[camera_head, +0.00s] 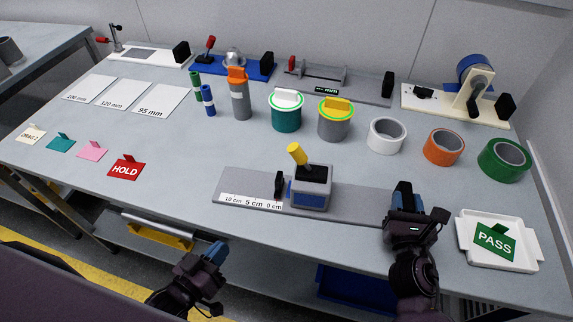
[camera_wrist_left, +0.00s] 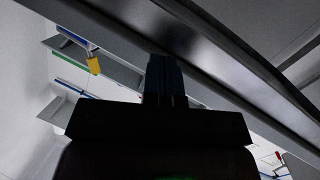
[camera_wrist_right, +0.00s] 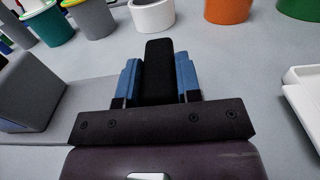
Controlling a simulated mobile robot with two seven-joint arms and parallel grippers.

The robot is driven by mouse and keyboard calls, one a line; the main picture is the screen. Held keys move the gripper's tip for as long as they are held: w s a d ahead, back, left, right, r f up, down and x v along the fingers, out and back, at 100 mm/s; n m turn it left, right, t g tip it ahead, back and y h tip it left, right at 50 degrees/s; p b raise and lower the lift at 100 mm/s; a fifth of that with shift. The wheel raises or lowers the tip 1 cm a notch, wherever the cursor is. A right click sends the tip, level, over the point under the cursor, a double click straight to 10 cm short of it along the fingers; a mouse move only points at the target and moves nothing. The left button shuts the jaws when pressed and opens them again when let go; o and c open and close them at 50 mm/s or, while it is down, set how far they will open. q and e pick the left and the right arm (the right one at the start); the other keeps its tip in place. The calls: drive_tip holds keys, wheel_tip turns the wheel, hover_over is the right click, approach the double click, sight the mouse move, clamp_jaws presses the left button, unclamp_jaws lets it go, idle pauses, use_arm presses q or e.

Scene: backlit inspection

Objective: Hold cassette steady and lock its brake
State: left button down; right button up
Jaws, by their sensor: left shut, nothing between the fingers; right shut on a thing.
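The cassette seems to be the grey block with a blue side panel (camera_head: 311,190) on a long grey base plate (camera_head: 357,204). A yellow-tipped lever (camera_head: 297,154) leans up from its top; I cannot tell whether this brake is locked. The block also shows in the right wrist view (camera_wrist_right: 28,95). My right gripper (camera_head: 404,192) is shut on a black upright piece (camera_wrist_right: 158,72) near the plate's right end, apart from the block. My left gripper (camera_head: 218,250) is shut and empty, in front of the table's front edge. The left wrist view (camera_wrist_left: 165,80) shows no cassette.
A white tray (camera_head: 467,238) with a green PASS sign stands right of my right gripper. A red HOLD sign (camera_head: 126,168) lies left of the plate. Tape rolls (camera_head: 444,146) and lidded canisters (camera_head: 287,112) stand behind.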

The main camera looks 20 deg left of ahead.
sight(302, 159)
drive_tip(key=shift+f, duration=0.2)
drive_tip(key=shift+s, duration=0.1)
use_arm(q)
drive_tip(key=w+d+r+n+t+h, duration=0.1)
drive_tip(key=d+r+n+t+h, duration=0.15)
drive_tip(key=r+n, duration=0.55)
drive_tip(key=w+d+r+n+t+h, duration=0.1)
drive_tip(key=d+r+n+h, duration=0.15)
drive_tip(key=r+n, duration=0.45)
use_arm(e)
drive_tip(key=shift+f, duration=0.1)
use_arm(q)
drive_tip(key=w+d+r+n, duration=0.2)
drive_tip(key=w+d, duration=0.4)
drive_tip(key=w, duration=0.6)
drive_tip(key=shift+d, duration=0.25)
drive_tip(key=shift+g, duration=0.25)
